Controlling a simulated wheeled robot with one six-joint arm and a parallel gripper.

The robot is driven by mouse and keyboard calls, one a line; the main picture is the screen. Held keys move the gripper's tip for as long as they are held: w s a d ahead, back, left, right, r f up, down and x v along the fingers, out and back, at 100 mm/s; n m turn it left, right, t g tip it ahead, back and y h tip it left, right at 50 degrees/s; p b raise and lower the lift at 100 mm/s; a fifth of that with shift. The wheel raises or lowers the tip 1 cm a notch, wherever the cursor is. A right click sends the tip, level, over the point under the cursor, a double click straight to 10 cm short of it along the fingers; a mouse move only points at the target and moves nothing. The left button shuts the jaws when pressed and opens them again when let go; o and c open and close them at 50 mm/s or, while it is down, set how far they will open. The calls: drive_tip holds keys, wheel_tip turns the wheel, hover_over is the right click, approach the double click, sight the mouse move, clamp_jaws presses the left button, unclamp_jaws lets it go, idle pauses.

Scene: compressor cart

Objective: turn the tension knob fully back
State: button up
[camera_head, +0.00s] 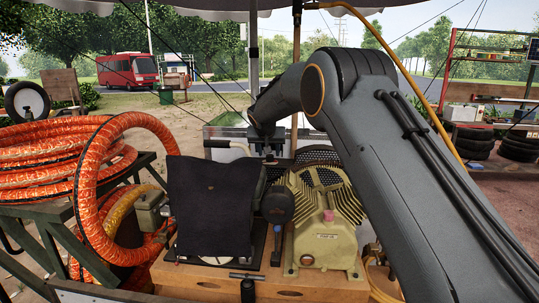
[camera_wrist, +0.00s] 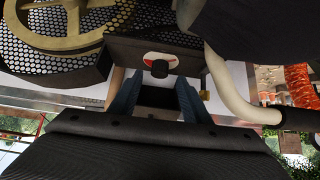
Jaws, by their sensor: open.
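A small black knob (camera_wrist: 160,69) on a red-and-white dial sits on a dark box in the wrist view; it looks like the tension knob. My gripper (camera_wrist: 158,82) is open, with one blue finger on each side below the knob. The knob appears centred just beyond the fingertips, and I see no contact; the exact depth is unclear. In the head view my gripper (camera_head: 265,152) reaches down behind the compressor, near the mesh guard. I cannot make out the knob in that view.
A pulley wheel (camera_wrist: 72,38) behind black mesh and a pale curved handle (camera_wrist: 230,92) flank the knob. The tan compressor (camera_head: 325,240) and a black cloth (camera_head: 210,207) stand in front of my gripper. Orange hose coils (camera_head: 55,150) lie at left.

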sight(270, 156)
drive_tip(key=shift+p+x, duration=0.5)
drive_tip(key=shift+x, duration=1.5)
drive_tip(key=shift+d, duration=0.1)
drive_tip(key=c, duration=1)
